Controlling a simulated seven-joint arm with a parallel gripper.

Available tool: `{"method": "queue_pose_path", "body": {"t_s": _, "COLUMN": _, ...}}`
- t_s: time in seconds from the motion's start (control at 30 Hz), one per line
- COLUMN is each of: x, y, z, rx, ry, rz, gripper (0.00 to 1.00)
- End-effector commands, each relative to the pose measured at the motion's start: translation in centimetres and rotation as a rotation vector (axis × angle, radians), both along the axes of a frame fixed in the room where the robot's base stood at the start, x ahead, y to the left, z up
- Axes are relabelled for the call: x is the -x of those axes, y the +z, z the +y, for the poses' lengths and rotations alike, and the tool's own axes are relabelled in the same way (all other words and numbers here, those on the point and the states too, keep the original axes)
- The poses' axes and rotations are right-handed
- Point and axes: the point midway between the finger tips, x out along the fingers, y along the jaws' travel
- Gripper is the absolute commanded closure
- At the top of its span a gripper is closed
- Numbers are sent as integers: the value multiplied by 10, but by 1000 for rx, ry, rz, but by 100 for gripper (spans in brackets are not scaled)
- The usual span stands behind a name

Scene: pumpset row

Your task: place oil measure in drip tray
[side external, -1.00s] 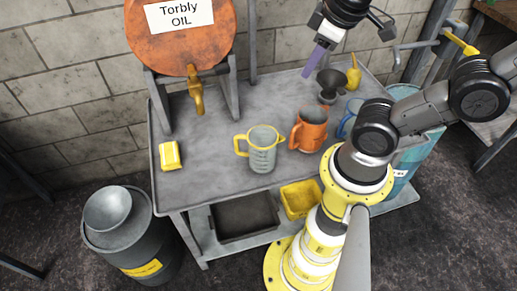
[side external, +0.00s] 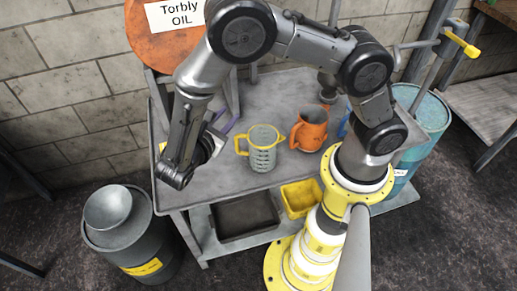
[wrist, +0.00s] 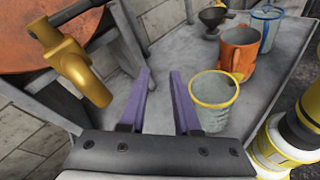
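The oil measure appears to be the clear graduated jug with yellow rim and handle (side external: 262,152), upright on the bench top; it also shows in the wrist view (wrist: 213,112). My gripper (side external: 225,130) is left of its handle side in the side view, with purple fingers. In the wrist view my gripper (wrist: 160,90) is open with nothing between the fingers, and the jug stands to the right of the right finger. The drip tray looks to be the dark shallow tray (side external: 243,218) on the lower shelf; it is empty and not visible in the wrist view.
An orange jug (side external: 309,131) stands right of the clear jug, with a blue-trimmed jug (wrist: 265,22) beyond. A dark funnel (wrist: 212,18) is behind. A yellow bin (side external: 300,197) sits beside the tray. The oil drum's brass tap (wrist: 80,72) hangs close left of my gripper.

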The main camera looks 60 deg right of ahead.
Motion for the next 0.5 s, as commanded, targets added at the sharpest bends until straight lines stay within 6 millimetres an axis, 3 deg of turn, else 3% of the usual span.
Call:
{"method": "queue_pose_path", "body": {"t_s": 0.1, "x": 5, "y": -46, "z": 27, "rx": 140, "ry": 153, "rz": 96, "gripper": 69}}
{"method": "queue_pose_path", "body": {"t_s": 0.3, "x": 30, "y": -109, "z": 50, "rx": 308, "ry": 341, "rz": 220, "gripper": 69}}
{"method": "queue_pose_path", "body": {"t_s": 0.5, "x": 50, "y": -132, "z": 56, "rx": 391, "ry": 422, "rz": 274, "gripper": 69}}
